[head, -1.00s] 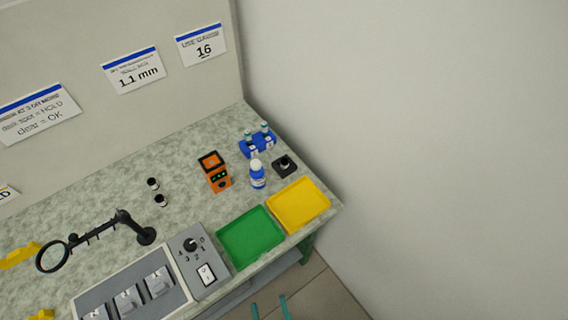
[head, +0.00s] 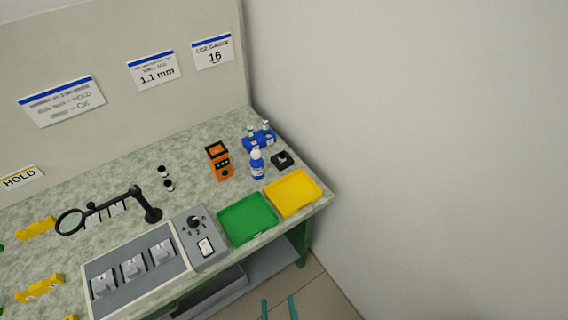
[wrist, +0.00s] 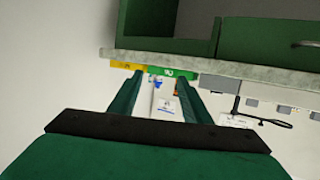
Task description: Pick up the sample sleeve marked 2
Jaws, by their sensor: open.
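I cannot make out a mark 2 on any sleeve. Two small black cylinders with pale tops, (head: 162,171) and (head: 169,185), stand on the bench in the head view; I cannot tell whether they are sleeves. A grey tray (head: 140,285) at the front holds three pale metallic pieces, (head: 103,283), (head: 133,266) and (head: 161,251), with unreadable marks. My gripper (head: 278,308) shows its teal fingertips at the bottom edge of the head view, over the floor in front of the bench. In the wrist view my gripper (wrist: 160,92) is open and empty, its fingers well apart.
A green tray (head: 247,218) and yellow tray (head: 293,194) lie at the bench's right front. Behind are an orange device (head: 218,162), blue bottle (head: 257,166) and blue rack (head: 259,140). A black ring-ended arm (head: 110,211) stands left. Floor right of the bench is clear.

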